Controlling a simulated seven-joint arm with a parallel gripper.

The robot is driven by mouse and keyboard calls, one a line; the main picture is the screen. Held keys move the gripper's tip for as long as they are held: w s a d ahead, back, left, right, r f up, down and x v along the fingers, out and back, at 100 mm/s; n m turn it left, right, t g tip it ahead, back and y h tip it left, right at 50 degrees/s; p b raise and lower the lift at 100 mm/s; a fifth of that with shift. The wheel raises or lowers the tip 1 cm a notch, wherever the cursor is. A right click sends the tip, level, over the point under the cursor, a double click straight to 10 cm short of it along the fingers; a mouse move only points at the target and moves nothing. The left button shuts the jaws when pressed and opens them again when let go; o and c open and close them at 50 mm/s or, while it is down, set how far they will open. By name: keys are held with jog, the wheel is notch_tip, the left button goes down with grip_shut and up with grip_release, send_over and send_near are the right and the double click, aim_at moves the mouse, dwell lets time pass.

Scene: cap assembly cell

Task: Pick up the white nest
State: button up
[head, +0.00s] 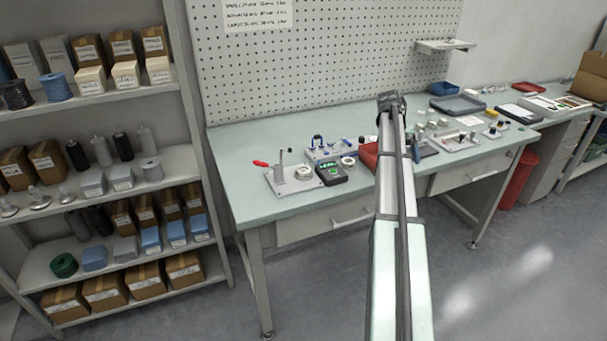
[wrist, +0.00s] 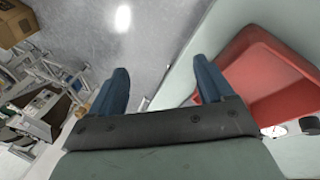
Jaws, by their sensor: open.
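My gripper (wrist: 161,82) shows in the wrist view with its two blue fingers wide apart and nothing between them. Past the fingers are the grey floor and the pale green bench edge. No thing can be told for sure as the white nest. Small white pieces (head: 431,125) lie on the bench right of my arm in the head view. A white round part (head: 348,162) lies left of it. A white round thing shows partly in the wrist view (wrist: 274,131).
The pale green bench (head: 245,190) holds a red tray (head: 369,155), partly behind my arm; it is also close at the right in the wrist view (wrist: 270,85). A fixture with a post (head: 291,178) and a dark device (head: 331,171) stand left. A grey tray (head: 457,105) lies at the back right.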

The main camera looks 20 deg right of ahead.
jog(key=w+a+r+m+t+y, duration=0.1)
jog(key=w+a+r, duration=0.2)
jog(key=w+a, duration=0.3)
jog(key=w+a+r+m+t+y, duration=0.1)
jog(key=w+a+r, duration=0.15)
jog(key=a, duration=0.55)
jog(key=y, duration=0.2)
send_near(302, 172)
jog(key=shift+t, duration=0.4)
jog(key=f, duration=0.7)
jog(key=shift+s+a+f, duration=0.1)
jog(key=shift+s+f, duration=0.25)
jog(key=shift+s, duration=0.05)
jog(key=shift+c, duration=0.5)
jog(key=c, duration=1.1)
jog(key=shift+r, duration=0.1)
